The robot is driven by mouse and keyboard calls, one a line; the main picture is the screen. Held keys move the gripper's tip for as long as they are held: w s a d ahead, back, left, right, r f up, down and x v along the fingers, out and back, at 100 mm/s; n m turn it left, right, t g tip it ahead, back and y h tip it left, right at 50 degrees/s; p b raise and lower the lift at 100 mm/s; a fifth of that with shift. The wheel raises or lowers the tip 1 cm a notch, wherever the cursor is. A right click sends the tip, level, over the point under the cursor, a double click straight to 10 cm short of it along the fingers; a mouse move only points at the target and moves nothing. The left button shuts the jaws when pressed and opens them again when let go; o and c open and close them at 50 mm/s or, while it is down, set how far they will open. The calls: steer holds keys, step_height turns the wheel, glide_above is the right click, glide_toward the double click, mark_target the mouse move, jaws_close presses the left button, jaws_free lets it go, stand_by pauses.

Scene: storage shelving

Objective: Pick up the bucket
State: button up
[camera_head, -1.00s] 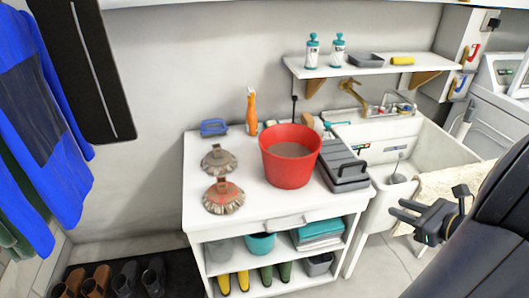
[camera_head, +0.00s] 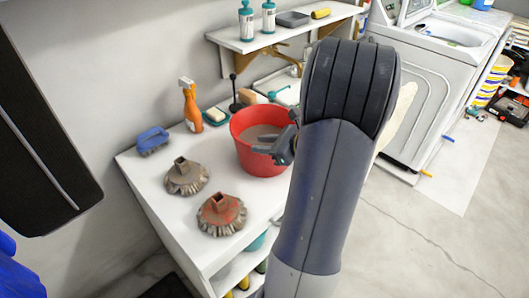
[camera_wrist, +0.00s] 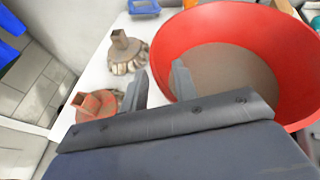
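The red bucket (camera_head: 256,160) stands upright on the white cabinet top and holds something greyish-brown. In the wrist view the bucket (camera_wrist: 225,22) fills the upper right. There my gripper (camera_wrist: 159,71) is open, its two fingers apart with nothing held between them. One finger overlaps the inside of the bucket and the other is outside its near-left wall, so the rim appears between them. I cannot tell whether either finger touches it.
Two brush heads, one brown (camera_head: 187,178) and one red (camera_head: 221,213), lie left of the bucket. A blue brush (camera_head: 153,140) and an orange spray bottle (camera_head: 190,105) stand behind. A wall shelf (camera_head: 270,42) is above. A white washing machine (camera_head: 425,90) stands at right.

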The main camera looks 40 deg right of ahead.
steer(key=x, duration=0.3)
steer(key=shift+w, duration=0.2)
jaws_close()
stand_by(1.3)
